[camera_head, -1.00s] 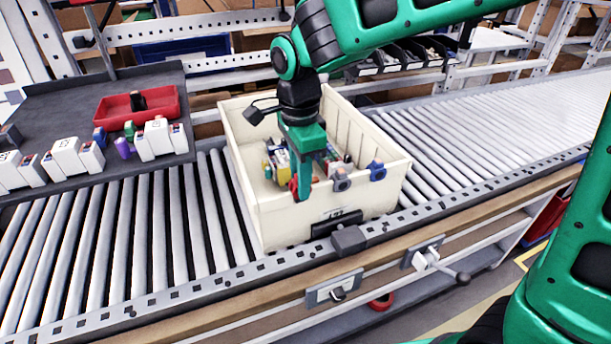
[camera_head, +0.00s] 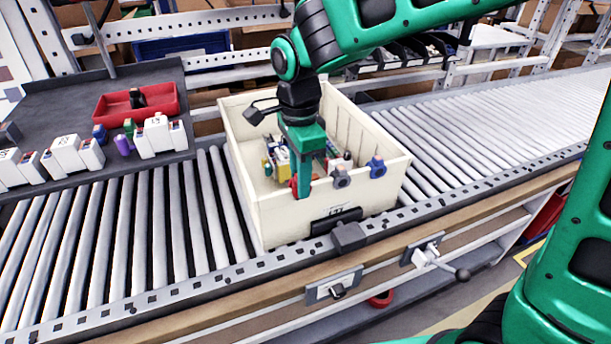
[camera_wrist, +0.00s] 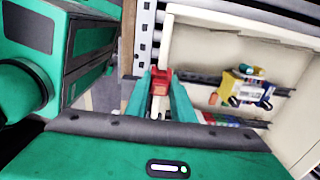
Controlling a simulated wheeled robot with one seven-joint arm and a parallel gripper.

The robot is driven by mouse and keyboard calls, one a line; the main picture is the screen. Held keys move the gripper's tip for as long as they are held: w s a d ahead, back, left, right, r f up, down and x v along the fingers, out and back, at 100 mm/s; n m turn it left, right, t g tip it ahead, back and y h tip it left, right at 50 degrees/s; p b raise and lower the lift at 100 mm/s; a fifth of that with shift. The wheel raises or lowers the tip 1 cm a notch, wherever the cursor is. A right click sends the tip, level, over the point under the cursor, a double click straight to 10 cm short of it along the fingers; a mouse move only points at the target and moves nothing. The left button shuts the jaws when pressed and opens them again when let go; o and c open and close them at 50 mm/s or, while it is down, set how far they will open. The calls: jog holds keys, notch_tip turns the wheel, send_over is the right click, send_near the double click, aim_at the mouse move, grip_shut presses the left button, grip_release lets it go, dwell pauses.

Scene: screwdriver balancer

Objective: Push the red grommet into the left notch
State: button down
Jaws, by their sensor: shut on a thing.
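The red grommet (camera_head: 294,185) is at the front wall of the cream bin (camera_head: 280,222), left of a grey grommet (camera_head: 341,177) and a blue grommet (camera_head: 377,168) on the same wall. My gripper (camera_head: 303,192) points down at this wall, and its near finger covers part of the red grommet. In the wrist view my gripper (camera_wrist: 160,88) is shut on the red grommet (camera_wrist: 160,76), one green finger on each side, at the bin's rim (camera_wrist: 172,30). The left notch is hidden behind the fingers and grommet, so I cannot tell how deep the grommet sits.
The bin stands on a roller conveyor (camera_head: 130,225) and holds a yellow-and-blue item (camera_wrist: 245,88) and other small parts. A dark side shelf (camera_head: 60,110) at left carries a red tray (camera_head: 165,103) and several white holders. The rollers right of the bin are clear.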

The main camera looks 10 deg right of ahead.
jog(key=shift+f, duration=0.75)
dwell(1.2)
jog(key=c, duration=1.5)
grip_release()
jog(key=shift+o, duration=0.2)
notch_tip(320, 180, up, 11)
jog(key=shift+f, duration=0.15)
